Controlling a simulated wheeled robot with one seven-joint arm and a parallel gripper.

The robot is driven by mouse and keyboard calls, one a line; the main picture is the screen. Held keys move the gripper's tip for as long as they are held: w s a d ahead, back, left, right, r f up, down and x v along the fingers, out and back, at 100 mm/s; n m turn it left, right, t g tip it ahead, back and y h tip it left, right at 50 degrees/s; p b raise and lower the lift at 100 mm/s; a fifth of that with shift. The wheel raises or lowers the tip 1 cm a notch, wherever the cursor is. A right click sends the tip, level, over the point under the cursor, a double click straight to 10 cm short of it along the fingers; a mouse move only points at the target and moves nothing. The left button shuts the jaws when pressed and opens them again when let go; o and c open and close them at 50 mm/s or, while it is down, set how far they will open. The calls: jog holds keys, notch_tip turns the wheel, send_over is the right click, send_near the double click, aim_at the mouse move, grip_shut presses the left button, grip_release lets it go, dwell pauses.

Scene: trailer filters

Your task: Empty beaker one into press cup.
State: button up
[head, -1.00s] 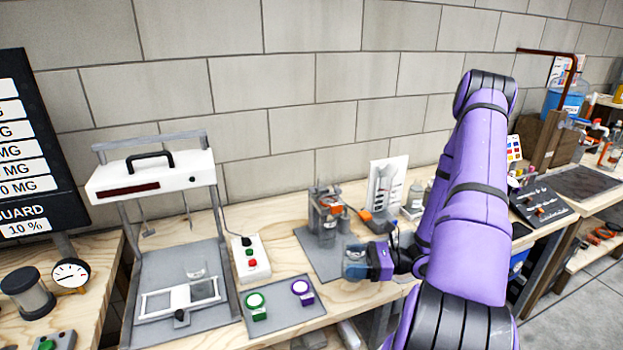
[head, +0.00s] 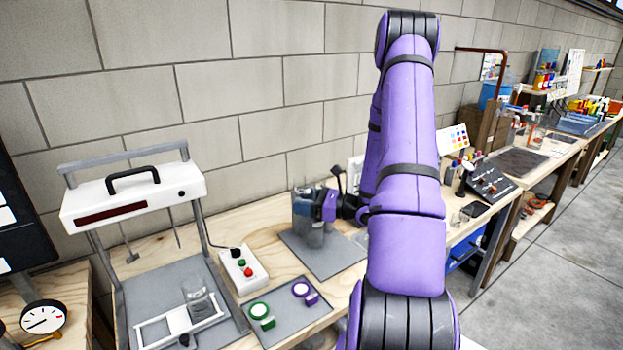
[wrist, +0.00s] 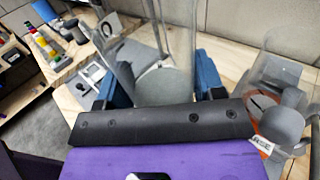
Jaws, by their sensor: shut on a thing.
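My gripper (head: 325,203) is at the press on the grey mat and covers much of it in the head view. In the wrist view its two blue fingers (wrist: 162,80) are shut on a clear beaker (wrist: 181,40) with grey content. I see no number on the beaker. A clear cup-like vessel with grey parts and an orange ring (wrist: 264,117), seemingly the press cup, stands just right of the held beaker, apart from it in the wrist view. The held beaker is hard to make out in the head view. I see no pouring stream.
A white-topped stirrer stand (head: 133,196) is at left, with another glass beaker (head: 197,302) on its base. A white button box (head: 243,270) and a small plate with green and purple round pieces (head: 290,318) lie between stand and press. The grey mat's front (head: 335,264) is clear.

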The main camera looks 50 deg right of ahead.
aim_at(306, 183)
jog(key=r, duration=0.1)
jog(key=r+m, duration=0.1)
jog(key=r, duration=0.1)
jog(key=r+m, duration=0.1)
jog(key=r, duration=0.1)
jog(key=shift+w+d, duration=0.1)
jog(key=shift+d, duration=0.2)
jog(key=shift+w+d+m, duration=0.2)
jog(key=shift+d+m, duration=0.15)
jog(key=shift+m, duration=0.75)
jog(key=m, duration=0.1)
jog(key=d+r+m, duration=0.1)
jog(key=m, duration=0.3)
jog(key=shift+w+d+r, duration=0.15)
jog(key=shift+w+d, duration=0.1)
jog(key=shift+w, duration=0.15)
jog(key=shift+a+r+m+p, duration=0.1)
jog(key=shift+r+m+p, duration=0.3)
jog(key=shift+m, duration=0.5)
jog(key=shift+f+m, duration=0.2)
jog(key=shift+m, duration=0.65)
jog(key=shift+f+m, duration=0.15)
jog(key=shift+m, duration=0.7)
jog(key=shift+w+d+r+m+p, duration=0.2)
jog(key=shift+d+r+m+p, duration=0.3)
jog(key=shift+m, duration=0.4)
dwell(0.6)
